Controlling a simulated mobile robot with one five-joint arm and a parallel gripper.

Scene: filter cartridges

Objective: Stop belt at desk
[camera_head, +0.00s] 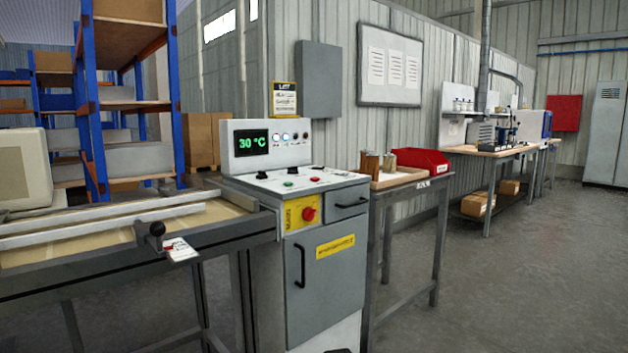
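The grey control desk (325,262) stands at the centre. Its upright panel has a green display (252,141) reading 30 °C and a row of small lights or buttons. The sloping top has black knobs, a green button (288,184) and a small red button (292,171). A larger red knob (309,214) sits on a yellow plate on the desk's front, left of a drawer. The belt (85,250), a tan surface between metal rails, runs in from the left to the desk. I cannot tell whether it is moving. My gripper is not in view.
Right of the desk, a side table (432,184) carries a red bin (421,161). A workbench (493,151) stands farther back. The floor at right is clear.

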